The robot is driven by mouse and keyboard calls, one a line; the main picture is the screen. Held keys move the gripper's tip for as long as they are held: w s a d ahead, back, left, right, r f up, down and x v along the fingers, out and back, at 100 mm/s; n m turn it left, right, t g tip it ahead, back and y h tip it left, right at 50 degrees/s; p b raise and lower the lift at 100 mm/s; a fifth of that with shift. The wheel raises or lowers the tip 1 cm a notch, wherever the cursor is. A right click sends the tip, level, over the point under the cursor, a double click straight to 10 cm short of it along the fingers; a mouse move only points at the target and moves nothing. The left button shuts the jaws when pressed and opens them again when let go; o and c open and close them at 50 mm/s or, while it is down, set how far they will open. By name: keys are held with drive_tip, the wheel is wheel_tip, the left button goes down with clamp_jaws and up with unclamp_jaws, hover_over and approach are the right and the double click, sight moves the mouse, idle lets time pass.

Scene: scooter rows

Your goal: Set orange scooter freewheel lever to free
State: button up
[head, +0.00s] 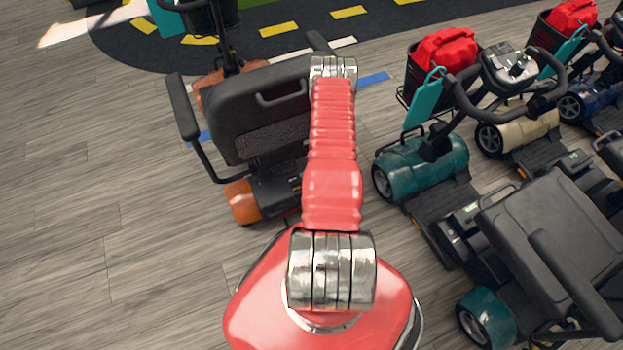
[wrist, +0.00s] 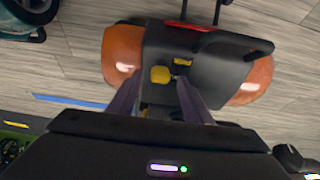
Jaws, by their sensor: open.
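The orange scooter stands left of my red arm in the head view, with its black seat (head: 262,115) and an orange rear fender (head: 241,202) showing. In the wrist view I look down on its black rear cover (wrist: 210,60) between two orange fenders (wrist: 122,52). A yellow knob (wrist: 160,75), which looks like the freewheel lever, sits on that cover. My gripper (wrist: 158,82) is open, its two fingers on either side of the knob in the picture. I see no contact, and the height gap is hard to judge. The gripper is hidden in the head view.
A teal scooter (head: 425,165) with a red bag (head: 443,52) stands to the right, with cream and blue scooters beyond it. Grey plank floor (head: 90,190) is clear on the left. A dark mat (head: 250,40) with yellow dashes lies behind.

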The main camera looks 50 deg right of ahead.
drive_tip(key=shift+x, duration=1.65)
drive_tip(key=shift+c, duration=0.7)
clamp_jaws()
